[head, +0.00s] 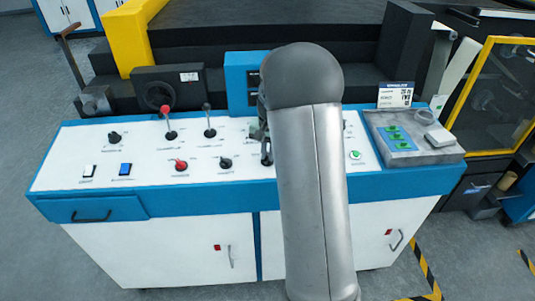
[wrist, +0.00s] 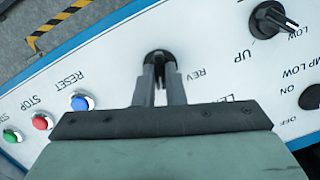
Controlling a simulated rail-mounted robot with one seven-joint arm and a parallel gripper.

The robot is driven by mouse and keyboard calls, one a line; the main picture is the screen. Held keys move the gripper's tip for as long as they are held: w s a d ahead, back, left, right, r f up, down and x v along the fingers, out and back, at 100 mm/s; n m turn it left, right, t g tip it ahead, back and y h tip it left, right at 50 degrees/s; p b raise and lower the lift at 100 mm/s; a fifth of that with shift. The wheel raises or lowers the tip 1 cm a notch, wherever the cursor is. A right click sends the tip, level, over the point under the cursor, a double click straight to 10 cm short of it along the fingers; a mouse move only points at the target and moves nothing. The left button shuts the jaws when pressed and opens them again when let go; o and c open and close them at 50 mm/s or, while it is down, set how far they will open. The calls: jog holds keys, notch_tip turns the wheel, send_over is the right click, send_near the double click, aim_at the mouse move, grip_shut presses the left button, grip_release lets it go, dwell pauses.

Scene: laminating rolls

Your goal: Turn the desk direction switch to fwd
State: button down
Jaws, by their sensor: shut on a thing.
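The direction switch is a black rotary knob (wrist: 160,56) on the white desk panel, with the label REV beside it in the wrist view. My gripper (wrist: 160,72) comes down over this knob, with its two dark fingers closed on the knob's raised grip from either side. No FWD label can be read, and I cannot tell which position the knob points to. In the head view my grey arm covers much of this part of the desk; only a dark part of my gripper (head: 265,150) shows at its left edge.
Blue, red and green push buttons (wrist: 41,122) lie left of the knob in the wrist view. Another black knob (wrist: 270,19) is at the upper right. In the head view, two levers (head: 168,120) stand on the desk's left half and a grey tray (head: 425,156) lies at its right end.

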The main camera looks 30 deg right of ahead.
jog(key=m, duration=0.4)
jog(key=shift+d+m+t+y+b, duration=0.1)
jog(key=shift+m+t+y+b, duration=0.2)
jog(key=shift+m+t+b, duration=0.1)
dwell(0.4)
jog(key=c, duration=1.5)
grip_release()
jog(key=shift+s, duration=0.1)
jog(key=shift+r, duration=0.15)
notch_tip(320, 180, up, 17)
jog(key=s+d+b, duration=0.1)
jog(key=shift+s+d, duration=0.35)
jog(key=s+a+f+n, duration=0.4)
jog(key=s+a, duration=0.2)
jog(key=s, duration=0.3)
jog(key=s+a+f+n, duration=0.4)
jog(key=s+a+f, duration=0.1)
jog(key=s, duration=0.3)
jog(key=s+a+f+n+h, duration=0.1)
jog(key=s+a+f+n, duration=0.3)
jog(key=s+a, duration=0.3)
jog(key=s+n, duration=0.1)
jog(key=s, duration=0.1)
jog(key=shift+s+f+g, duration=0.15)
jog(key=shift+s+g, duration=0.15)
